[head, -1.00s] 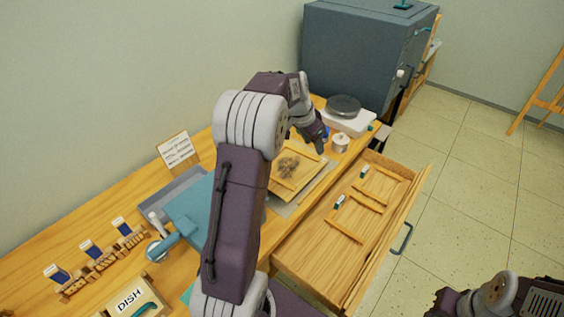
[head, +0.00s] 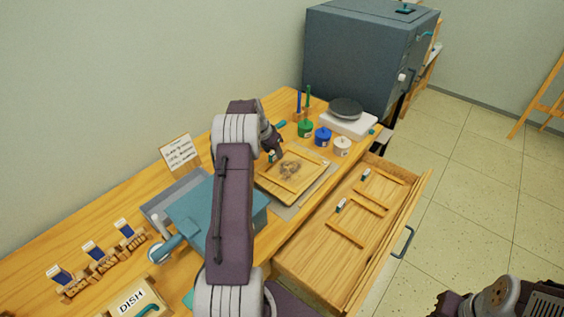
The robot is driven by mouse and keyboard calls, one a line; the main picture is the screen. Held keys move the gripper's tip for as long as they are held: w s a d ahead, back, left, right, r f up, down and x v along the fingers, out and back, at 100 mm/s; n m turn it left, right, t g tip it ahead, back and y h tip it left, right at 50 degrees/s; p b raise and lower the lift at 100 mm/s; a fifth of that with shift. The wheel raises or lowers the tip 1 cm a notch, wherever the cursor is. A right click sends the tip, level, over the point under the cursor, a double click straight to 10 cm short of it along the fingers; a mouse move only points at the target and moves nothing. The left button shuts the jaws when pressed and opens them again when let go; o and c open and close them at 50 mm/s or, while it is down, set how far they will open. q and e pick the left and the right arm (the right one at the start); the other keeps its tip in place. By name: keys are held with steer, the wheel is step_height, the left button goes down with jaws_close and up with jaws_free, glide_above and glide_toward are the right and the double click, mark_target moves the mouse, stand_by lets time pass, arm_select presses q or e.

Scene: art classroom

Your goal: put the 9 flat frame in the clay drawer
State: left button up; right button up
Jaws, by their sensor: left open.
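A light wooden board (head: 311,183) lies on the bench on a grey sheet, with a dark smudged patch in its middle and thin wooden strips across it. No readable "9" shows, so I cannot tell which piece is the 9 flat frame. The open wooden drawer (head: 318,262) sticks out below the bench, with several wooden strips and two small white-and-dark pieces inside. My left gripper (head: 272,155) is open, over the back left edge of the board; its fingertips are small and partly hidden. Of my right arm only a part shows at the bottom right, without its gripper.
Green (head: 305,128), blue (head: 323,137) and white (head: 342,146) jars stand behind the board, near a scale (head: 347,119). A grey kiln (head: 362,55) stands at the far end. A blue block (head: 195,210) and a DISH box (head: 139,300) are left. Floor right of the drawer is clear.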

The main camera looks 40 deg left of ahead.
arm_select(q)
steer(key=x, duration=0.3)
steer(key=shift+a+r, duration=0.1)
steer(key=shift+c, duration=0.6)
steer(key=shift+r, duration=0.1)
jaws_close()
steer(key=shift+r, duration=0.1)
steer(key=shift+r, duration=0.35)
step_height(320, 180, up, 3)
steer(key=shift+w+f, duration=0.1)
steer(key=w+d+r, duration=0.1)
steer(key=d+r, duration=0.6)
steer(key=d, duration=0.4)
steer(key=shift+w+d, duration=0.3)
steer(key=shift+d, duration=0.05)
steer(key=shift+r, duration=0.2)
